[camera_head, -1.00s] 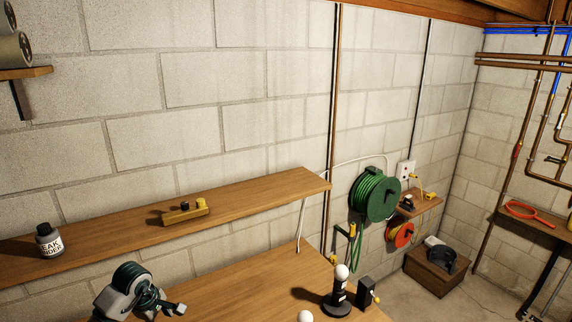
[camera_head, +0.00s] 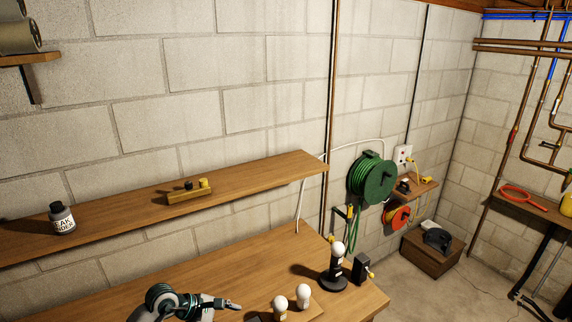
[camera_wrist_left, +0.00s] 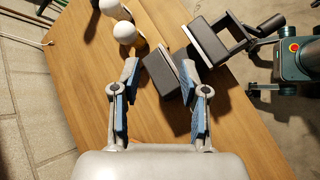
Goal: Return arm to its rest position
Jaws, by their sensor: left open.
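My left arm enters the head view at the lower left. Its gripper (camera_head: 236,306) is low over the wooden workbench (camera_head: 225,268). In the left wrist view the blue-padded fingers (camera_wrist_left: 160,75) are spread apart with nothing gripped. Two white bulbs (camera_head: 279,303) (camera_head: 303,291) stand to the right of the gripper in the head view. My right gripper does not show.
A bulb in a black stand (camera_head: 334,280) and a small black box (camera_head: 361,268) are near the bench's right end. A shelf (camera_head: 255,180) above holds a bottle (camera_head: 62,218) and a yellow-knobbed block (camera_head: 188,195).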

